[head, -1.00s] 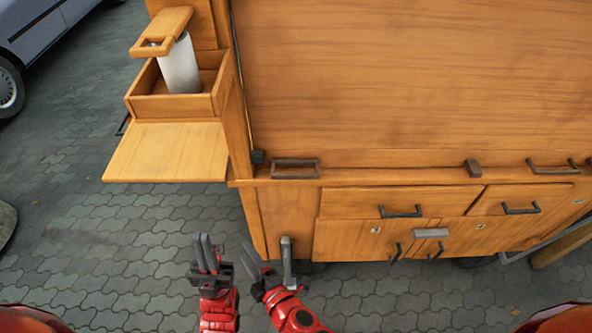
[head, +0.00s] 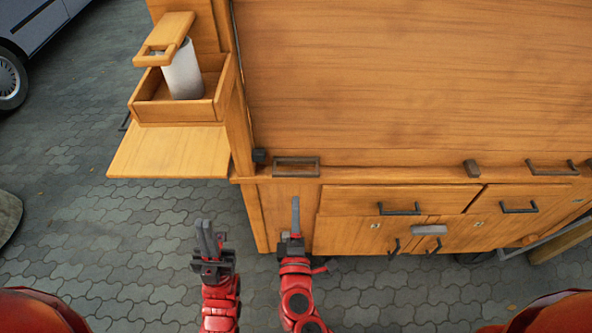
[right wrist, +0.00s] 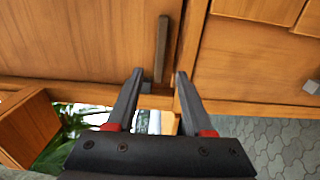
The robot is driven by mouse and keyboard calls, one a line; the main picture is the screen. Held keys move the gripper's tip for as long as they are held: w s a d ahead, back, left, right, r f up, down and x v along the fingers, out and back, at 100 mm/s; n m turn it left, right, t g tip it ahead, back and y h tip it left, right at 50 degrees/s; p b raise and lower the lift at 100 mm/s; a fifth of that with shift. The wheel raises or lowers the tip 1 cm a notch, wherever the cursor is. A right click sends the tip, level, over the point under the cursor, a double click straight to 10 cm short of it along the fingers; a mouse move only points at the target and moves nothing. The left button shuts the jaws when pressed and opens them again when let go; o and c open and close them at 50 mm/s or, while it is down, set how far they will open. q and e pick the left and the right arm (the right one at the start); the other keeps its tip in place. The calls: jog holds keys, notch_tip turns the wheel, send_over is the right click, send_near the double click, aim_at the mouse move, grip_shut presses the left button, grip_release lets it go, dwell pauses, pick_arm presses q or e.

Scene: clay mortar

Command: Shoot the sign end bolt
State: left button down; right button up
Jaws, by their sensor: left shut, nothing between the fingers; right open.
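The wooden cart (head: 350,80) fills the right of the head view. I cannot tell for sure which part is the sign end bolt. A small dark block (head: 260,156) sits at the panel's left lower corner, and a similar block (head: 472,168) is further right on the ledge. My right gripper (head: 295,208) is open and empty, pointing at the cart front below the left handle. In the right wrist view its fingers (right wrist: 160,76) stand apart, with a dark bar handle (right wrist: 161,48) beyond them. My left gripper (head: 208,236) is shut and empty over the paving, left of the cart.
A flat bar handle (head: 296,167) lies on the ledge and another (head: 552,167) is further right. Drawers with dark handles (head: 400,209) are below. A side shelf (head: 170,152) juts out left, under a box with a white roll (head: 182,76). Paving (head: 90,240) at left is open.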

aim_at(296, 177)
jog(key=w+p, duration=0.2)
jog(key=w, duration=0.8)
jog(key=shift+w+p, duration=0.3)
jog(key=shift+p, duration=0.05)
jog(key=shift+w+f, duration=0.1)
jog(key=shift+w, duration=0.45)
grip_shut()
